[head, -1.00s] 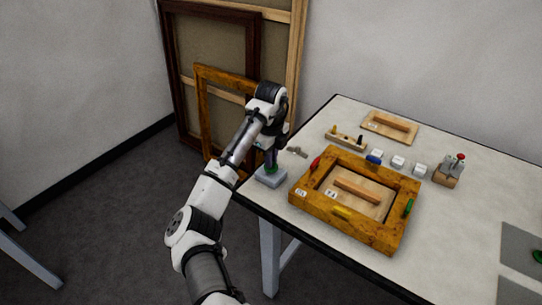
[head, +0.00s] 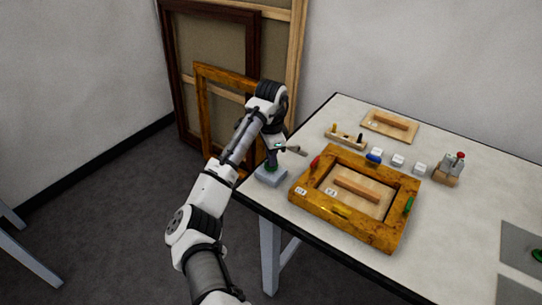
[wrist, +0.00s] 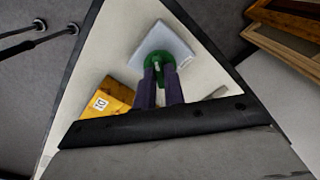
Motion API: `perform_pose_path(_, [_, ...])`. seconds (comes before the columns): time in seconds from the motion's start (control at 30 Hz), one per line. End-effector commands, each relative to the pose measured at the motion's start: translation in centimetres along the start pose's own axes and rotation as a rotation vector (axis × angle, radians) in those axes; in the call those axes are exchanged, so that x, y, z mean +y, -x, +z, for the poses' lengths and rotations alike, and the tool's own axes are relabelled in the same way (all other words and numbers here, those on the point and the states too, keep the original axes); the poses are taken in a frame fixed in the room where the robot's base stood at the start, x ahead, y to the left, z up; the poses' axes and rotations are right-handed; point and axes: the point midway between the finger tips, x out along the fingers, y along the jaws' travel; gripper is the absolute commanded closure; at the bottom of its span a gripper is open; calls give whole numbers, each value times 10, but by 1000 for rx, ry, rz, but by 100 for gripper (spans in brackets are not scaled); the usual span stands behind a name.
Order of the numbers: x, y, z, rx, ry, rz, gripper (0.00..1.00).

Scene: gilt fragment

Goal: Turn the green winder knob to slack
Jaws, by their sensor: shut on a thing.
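The green winder knob (wrist: 157,60) sits on a pale grey block (wrist: 178,42) in the wrist view. In the head view the block (head: 271,177) stands at the table's near left corner, with a bit of the green knob (head: 270,167) showing at the fingers. My gripper (wrist: 160,76) points down at the knob, its two purple fingers shut on it. The fingers hide part of the knob, and I cannot read any marking for slack.
A gilt frame (head: 340,217) with coloured pieces on its rim lies just right of the block. A grey metal piece (head: 293,150) lies behind the block. White blocks and a small wooden rack (head: 346,137) stand farther back.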

Motion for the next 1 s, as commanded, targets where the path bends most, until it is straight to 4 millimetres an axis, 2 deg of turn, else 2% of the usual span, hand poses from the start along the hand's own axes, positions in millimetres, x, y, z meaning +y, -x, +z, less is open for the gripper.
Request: perform_pose_path(1.0, [-1,2,1,1,965,-3,100])
